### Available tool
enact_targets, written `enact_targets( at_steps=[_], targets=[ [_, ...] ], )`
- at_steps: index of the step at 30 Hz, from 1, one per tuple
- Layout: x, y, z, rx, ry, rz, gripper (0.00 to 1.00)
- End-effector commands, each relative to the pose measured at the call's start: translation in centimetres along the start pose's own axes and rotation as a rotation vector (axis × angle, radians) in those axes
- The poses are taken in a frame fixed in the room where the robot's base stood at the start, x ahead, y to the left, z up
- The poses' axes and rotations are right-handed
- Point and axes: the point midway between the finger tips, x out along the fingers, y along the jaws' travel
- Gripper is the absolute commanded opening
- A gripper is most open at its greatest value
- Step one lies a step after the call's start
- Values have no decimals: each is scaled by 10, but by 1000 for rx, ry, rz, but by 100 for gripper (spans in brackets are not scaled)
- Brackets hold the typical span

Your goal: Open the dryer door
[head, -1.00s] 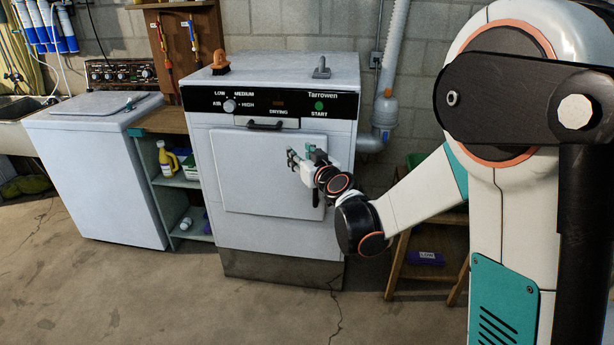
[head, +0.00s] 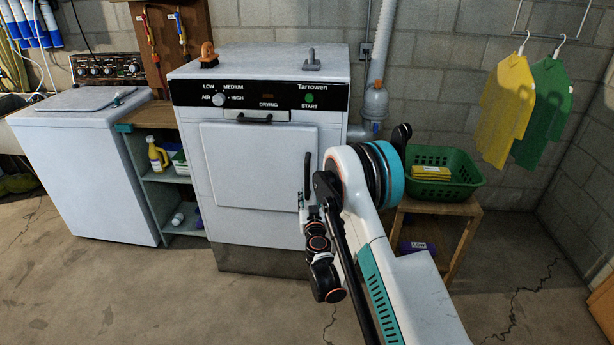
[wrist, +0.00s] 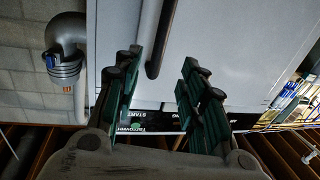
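The white dryer (head: 225,120) stands against the wall. Its square front door (head: 250,165) looks shut, flush with the front. A dark upright handle (head: 307,175) is at the door's right edge. My gripper (head: 306,199) is low beside that handle, partly hidden by my arm. In the wrist view my gripper (wrist: 159,62) is open, its two green-and-dark fingers apart. The dark handle bar (wrist: 162,35) shows in the gap between the fingertips, nearer the left one. Neither finger is clearly touching it; depth is hard to tell.
A black-handled slot (head: 258,118) sits above the door. A white washer (head: 85,160) and low shelf (head: 165,190) stand left. A wooden stool (head: 450,210) with a green basket (head: 445,175) stands right. The floor in front of the dryer is clear.

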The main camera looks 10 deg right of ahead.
Motion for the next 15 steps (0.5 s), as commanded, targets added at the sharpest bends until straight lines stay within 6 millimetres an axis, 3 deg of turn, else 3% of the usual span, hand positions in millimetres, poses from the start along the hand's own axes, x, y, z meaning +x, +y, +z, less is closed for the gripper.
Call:
enact_targets(
  at_steps=[8,15],
  targets=[
    [24,0,-6,0,0,-1,38],
    [73,0,2,0,0,-1,38]
  ],
)
